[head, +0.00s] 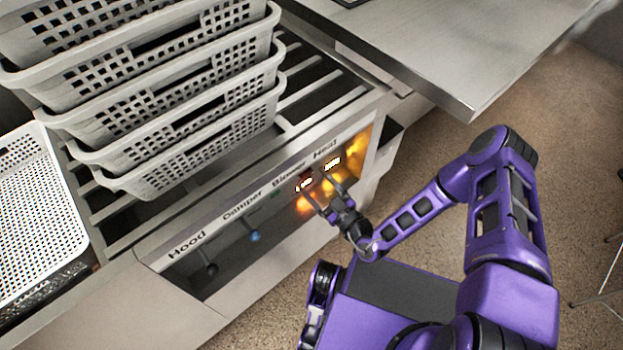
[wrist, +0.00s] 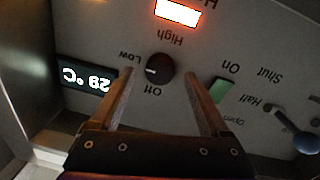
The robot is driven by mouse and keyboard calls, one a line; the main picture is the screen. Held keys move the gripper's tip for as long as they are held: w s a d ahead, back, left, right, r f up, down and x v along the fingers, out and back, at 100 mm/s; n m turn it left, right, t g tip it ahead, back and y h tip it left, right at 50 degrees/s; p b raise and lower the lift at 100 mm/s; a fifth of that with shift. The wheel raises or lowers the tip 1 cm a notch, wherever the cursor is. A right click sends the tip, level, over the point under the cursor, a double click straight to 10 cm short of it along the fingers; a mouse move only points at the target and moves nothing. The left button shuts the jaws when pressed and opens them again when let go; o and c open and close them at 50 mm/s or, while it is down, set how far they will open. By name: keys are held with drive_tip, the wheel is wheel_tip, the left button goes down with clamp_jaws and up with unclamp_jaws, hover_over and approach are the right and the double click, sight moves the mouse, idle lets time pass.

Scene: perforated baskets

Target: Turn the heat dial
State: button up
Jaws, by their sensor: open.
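The heat dial (wrist: 160,69) is a small dark round knob on the control panel, with upside-down labels Off, Low and High around it in the wrist view. Its white mark points left, between Off and Low. My gripper (wrist: 159,77) is open and empty, one finger on each side of the dial in the picture. I cannot tell whether the fingertips touch it or stop short. In the head view my gripper (head: 318,184) points at the panel's right end, below the Heat label (head: 325,154). There the dial is not distinguishable behind the fingers and orange glow.
A temperature display (wrist: 85,78) reads 29 °C, left of the dial. A green blower switch (wrist: 222,90) and blue damper knob (wrist: 305,141) lie to its right. Stacked baskets (head: 185,95) stand above the panel; a metal counter (head: 460,50) juts out at upper right.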

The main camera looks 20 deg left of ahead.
drive_tip(key=shift+x, duration=0.9)
drive_tip(key=shift+c, duration=0.3)
clamp_jaws()
